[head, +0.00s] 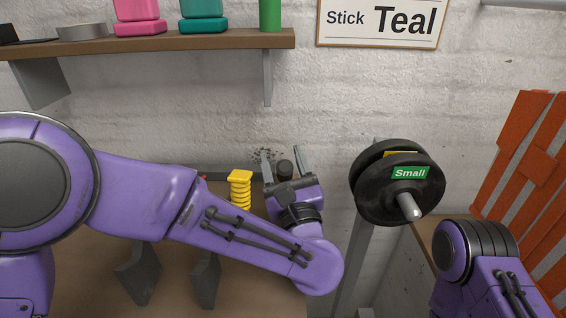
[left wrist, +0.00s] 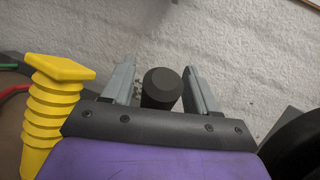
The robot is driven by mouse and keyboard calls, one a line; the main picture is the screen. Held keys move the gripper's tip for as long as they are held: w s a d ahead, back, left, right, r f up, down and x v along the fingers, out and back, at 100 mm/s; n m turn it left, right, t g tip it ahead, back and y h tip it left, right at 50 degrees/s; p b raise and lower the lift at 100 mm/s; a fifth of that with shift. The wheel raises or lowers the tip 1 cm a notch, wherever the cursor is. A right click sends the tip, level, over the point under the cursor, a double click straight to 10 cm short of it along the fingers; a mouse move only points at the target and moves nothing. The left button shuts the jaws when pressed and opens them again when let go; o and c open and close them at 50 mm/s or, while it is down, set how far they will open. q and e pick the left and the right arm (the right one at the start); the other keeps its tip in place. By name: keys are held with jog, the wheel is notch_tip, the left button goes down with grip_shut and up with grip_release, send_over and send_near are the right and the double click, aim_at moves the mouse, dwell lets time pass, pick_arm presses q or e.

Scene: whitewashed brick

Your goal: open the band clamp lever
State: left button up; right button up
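My left gripper (head: 280,152) is near the wall at the right end of the workbench, its two grey fingers pointing up and spread apart. In the left wrist view, a dark round-ended cylinder (left wrist: 161,86) stands between the open fingers, with a gap on each side. It also shows in the head view as a short dark stub (head: 285,168). I cannot tell whether it is the end of the clamp lever. No band or clamp body can be made out; my left arm covers much of the bench. My right gripper is out of view; only part of that arm shows.
A yellow ribbed piece (head: 240,188) stands close left of my left gripper. Black weight discs (head: 400,190) labelled "Small" hang on a peg to the right. A wooden shelf (head: 180,42) is above. Orange slats (head: 530,170) stand at far right.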

pick_arm(q)
jog(key=shift+s+f, duration=0.1)
jog(key=shift+s, duration=0.05)
jog(key=s+d+b, duration=0.3)
jog(key=s+d, duration=0.1)
jog(key=s, duration=0.8)
jog(key=shift+s, duration=0.2)
jog(key=shift+f, duration=0.1)
